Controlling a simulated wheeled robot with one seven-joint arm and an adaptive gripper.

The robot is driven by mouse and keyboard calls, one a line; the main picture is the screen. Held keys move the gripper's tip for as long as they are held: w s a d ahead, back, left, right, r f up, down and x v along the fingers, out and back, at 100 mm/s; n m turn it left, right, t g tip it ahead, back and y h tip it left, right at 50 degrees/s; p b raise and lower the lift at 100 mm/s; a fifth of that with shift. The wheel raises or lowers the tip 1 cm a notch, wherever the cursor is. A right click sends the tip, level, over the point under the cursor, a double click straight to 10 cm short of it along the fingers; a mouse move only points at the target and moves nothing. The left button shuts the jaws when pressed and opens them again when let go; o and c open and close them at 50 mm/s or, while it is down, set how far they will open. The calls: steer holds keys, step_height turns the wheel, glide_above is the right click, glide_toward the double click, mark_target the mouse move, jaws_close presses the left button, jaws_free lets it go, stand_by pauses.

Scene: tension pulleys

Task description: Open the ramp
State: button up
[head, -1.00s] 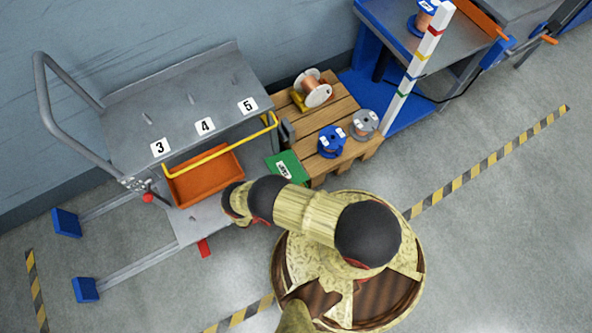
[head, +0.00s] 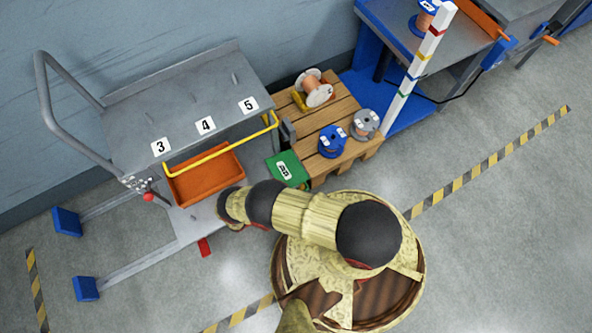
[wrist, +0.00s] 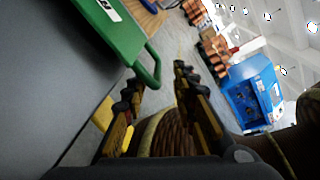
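The ramp appears to be the green panel (head: 286,168) with a white label, beside the wooden pallet at the cart's right end. In the wrist view the green panel (wrist: 112,30) is large at upper left, with a green loop handle (wrist: 156,66) at its near edge. My gripper (wrist: 158,82) is open, its two dark and yellow fingers spread apart. The handle's end lies close to the left fingertip; I cannot tell whether they touch. Nothing shows held between the fingers. In the head view my arm hides the gripper.
A grey cart (head: 190,95) with slots numbered 3, 4 and 5, a yellow bar (head: 222,150) and an orange bin (head: 205,175) stands at left. The pallet (head: 335,108) holds several spools. A striped post (head: 420,65) stands at right. The floor at right is open.

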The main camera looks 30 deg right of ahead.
steer(key=a+r, duration=0.1)
steer(key=a, duration=0.7)
steer(key=shift+a+r, duration=0.15)
steer(key=shift+r, duration=0.1)
steer(key=shift+s, duration=0.15)
